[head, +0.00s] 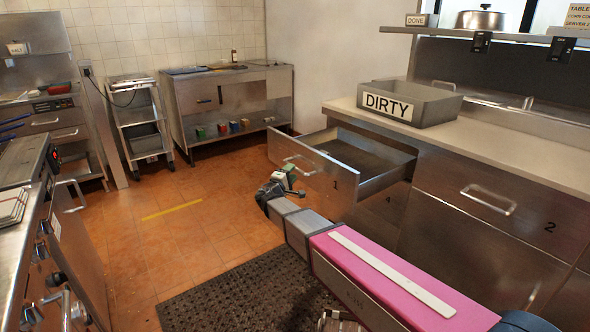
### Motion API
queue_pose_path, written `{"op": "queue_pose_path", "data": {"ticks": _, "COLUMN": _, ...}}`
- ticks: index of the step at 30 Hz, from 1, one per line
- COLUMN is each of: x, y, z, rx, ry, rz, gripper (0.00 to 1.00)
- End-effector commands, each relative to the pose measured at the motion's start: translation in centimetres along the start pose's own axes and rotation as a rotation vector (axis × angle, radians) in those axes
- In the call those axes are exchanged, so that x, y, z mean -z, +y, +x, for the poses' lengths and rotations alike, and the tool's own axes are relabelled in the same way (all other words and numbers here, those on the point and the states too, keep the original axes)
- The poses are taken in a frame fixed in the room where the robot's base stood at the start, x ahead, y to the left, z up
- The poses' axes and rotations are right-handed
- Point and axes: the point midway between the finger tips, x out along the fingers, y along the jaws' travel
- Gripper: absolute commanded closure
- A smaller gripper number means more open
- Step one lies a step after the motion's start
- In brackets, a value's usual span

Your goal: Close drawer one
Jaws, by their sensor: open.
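Drawer one (316,165), a steel drawer with a "1" on its front and a bar handle, is pulled well out of the counter at the centre. Its inside (365,152) looks empty. My gripper (291,182) is at the end of my outstretched arm, in front of the drawer front and a little below its handle. It is open, with nothing seen between its fingers. I cannot tell whether it touches the drawer front.
A grey bin marked DIRTY (433,104) stands on the counter (490,131) above. Drawer two (492,200) is shut at the right. A dark mat (235,297) lies on the floor. A grill range (40,220) stands at the left. The tiled floor between is clear.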

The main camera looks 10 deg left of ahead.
Motion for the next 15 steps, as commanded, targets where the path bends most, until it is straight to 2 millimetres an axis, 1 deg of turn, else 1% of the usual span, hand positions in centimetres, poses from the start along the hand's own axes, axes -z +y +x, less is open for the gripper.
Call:
{"op": "queue_pose_path", "data": {"ticks": 1, "x": 0.1, "y": 0.0, "z": 1.0, "rx": 0.0, "ry": -0.001, "rz": 0.0, "gripper": 0.56}}
{"op": "queue_pose_path", "data": {"ticks": 6, "x": 0.1, "y": 0.0, "z": 2.8, "rx": 0.0, "ry": -0.001, "rz": 0.0, "gripper": 0.56}}
{"op": "queue_pose_path", "data": {"ticks": 10, "x": 0.1, "y": 0.0, "z": 3.4, "rx": 0.0, "ry": 0.001, "rz": 0.0, "gripper": 0.56}}
{"op": "queue_pose_path", "data": {"ticks": 15, "x": 0.0, "y": 0.0, "z": 3.5, "rx": 0.0, "ry": 0.001, "rz": 0.0, "gripper": 0.56}}
